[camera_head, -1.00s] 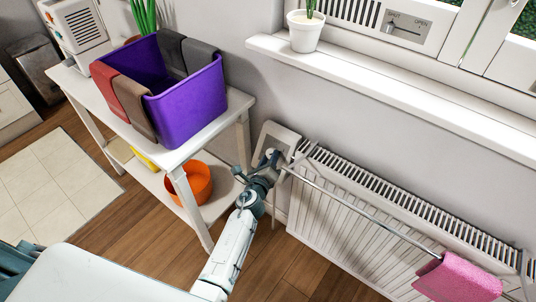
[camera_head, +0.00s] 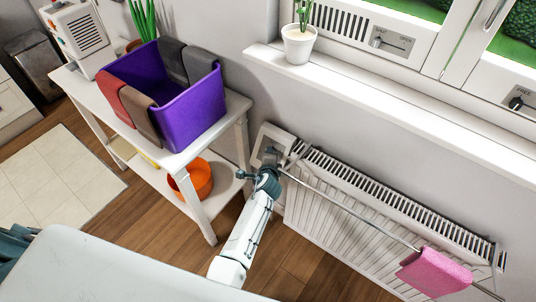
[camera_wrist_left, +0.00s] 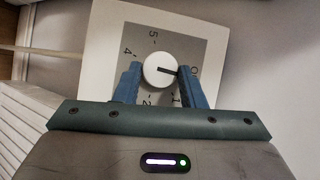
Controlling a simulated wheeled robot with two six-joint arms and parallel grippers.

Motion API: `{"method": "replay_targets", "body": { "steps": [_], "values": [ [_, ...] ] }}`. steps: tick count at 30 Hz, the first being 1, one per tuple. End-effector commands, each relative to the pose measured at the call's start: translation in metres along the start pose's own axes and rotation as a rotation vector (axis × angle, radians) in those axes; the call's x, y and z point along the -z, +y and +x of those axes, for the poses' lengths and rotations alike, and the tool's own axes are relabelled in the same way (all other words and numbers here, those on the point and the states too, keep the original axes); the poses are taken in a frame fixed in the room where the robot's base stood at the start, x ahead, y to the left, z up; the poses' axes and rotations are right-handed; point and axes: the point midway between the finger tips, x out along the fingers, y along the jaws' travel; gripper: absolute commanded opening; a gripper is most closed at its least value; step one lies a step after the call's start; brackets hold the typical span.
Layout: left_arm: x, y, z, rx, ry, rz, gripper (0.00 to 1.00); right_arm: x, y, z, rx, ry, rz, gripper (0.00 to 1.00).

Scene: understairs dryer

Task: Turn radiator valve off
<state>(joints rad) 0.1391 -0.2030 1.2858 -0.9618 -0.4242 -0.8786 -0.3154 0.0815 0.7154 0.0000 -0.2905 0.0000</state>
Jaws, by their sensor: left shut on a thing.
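The radiator valve is a white square panel (camera_head: 284,134) on the wall at the radiator's left end. The wrist view shows its grey dial face (camera_wrist_left: 187,38) with numbers and a round white knob (camera_wrist_left: 156,64). The knob's black pointer line points right, close to the 0 mark. My left gripper (camera_wrist_left: 160,80) is shut on the knob, one blue finger on each side. In the head view my left gripper (camera_head: 270,166) reaches the panel and hides part of it. My right gripper is not in view.
The white radiator (camera_head: 340,215) runs right from the valve, with a rail (camera_head: 350,206) and a pink towel (camera_head: 436,273) along its front. A white shelf table (camera_head: 207,135) with a purple bin (camera_head: 190,112) stands close on the left. A windowsill (camera_head: 400,115) juts out above.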

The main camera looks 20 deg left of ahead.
Motion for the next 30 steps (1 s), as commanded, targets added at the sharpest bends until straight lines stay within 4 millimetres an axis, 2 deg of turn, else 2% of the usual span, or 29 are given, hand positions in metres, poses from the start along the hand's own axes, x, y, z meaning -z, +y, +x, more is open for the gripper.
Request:
{"method": "replay_targets", "body": {
  "steps": [2, 23, 24, 27, 30],
  "values": [
    [-0.0003, -0.0030, -0.0008, -0.016, -0.002, -0.028, 0.14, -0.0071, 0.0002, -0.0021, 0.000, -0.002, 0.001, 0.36],
    [-0.0003, -0.0015, 0.0003, -0.052, -0.007, -0.089, 0.14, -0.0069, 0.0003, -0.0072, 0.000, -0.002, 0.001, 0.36],
    [-0.0003, -0.0016, 0.0003, -0.052, -0.007, -0.089, 0.39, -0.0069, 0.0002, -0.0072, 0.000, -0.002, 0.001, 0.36],
    [-0.0003, -0.0016, 0.0003, -0.052, -0.007, -0.088, 0.58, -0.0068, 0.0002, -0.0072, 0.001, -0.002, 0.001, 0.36],
    [-0.0003, -0.0016, 0.0003, -0.052, -0.007, -0.088, 0.58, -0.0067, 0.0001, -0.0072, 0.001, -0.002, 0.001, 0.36]
  ]
}}
